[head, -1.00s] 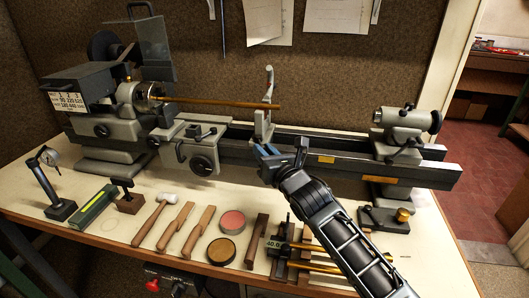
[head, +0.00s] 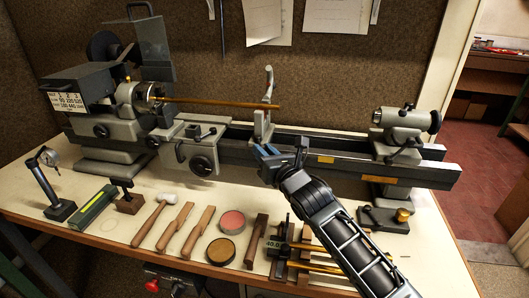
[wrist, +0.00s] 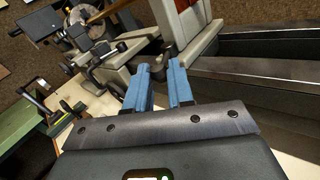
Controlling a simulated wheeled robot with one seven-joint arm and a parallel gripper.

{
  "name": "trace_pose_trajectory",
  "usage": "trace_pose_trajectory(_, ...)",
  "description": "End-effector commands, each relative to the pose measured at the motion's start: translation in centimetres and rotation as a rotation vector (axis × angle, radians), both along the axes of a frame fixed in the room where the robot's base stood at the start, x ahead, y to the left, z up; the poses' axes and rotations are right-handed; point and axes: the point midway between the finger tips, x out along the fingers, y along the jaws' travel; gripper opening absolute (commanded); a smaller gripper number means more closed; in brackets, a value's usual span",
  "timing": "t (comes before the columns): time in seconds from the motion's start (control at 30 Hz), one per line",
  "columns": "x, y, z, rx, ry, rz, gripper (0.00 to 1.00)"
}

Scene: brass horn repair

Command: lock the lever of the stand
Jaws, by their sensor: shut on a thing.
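The stand (head: 261,124) is a grey upright on the lathe bed, with a tall open arm at its top and a brass tube (head: 215,103) reaching to it. It also shows in the wrist view (wrist: 200,38), close beyond my fingers. My gripper (head: 284,151) is at the front foot of the stand, its blue fingers pointing up at it. In the wrist view the gripper (wrist: 162,72) is shut on the stand's dark lever (wrist: 169,51), whose rounded end shows at the fingertips. The rest of the lever is hidden by the fingers, so its locked state cannot be told.
The lathe bed (head: 330,160) runs left and right behind my gripper. The chuck (head: 140,97) is at left and the tailstock (head: 400,125) at right. A mallet (head: 155,215), wooden blocks and round tins (head: 221,250) lie on the bench in front.

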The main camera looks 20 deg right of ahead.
Motion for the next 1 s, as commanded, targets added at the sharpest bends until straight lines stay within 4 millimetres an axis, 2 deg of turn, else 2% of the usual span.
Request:
trace_pose_trajectory(0.87,0.04,-0.38,-0.03,-0.001,0.002,-0.005,0.00)
trace_pose_trajectory(0.9,0.04,-0.38,-0.04,-0.001,0.002,-0.005,0.25)
trace_pose_trajectory(1.0,0.04,-0.32,-0.03,-0.001,0.002,-0.004,0.35)
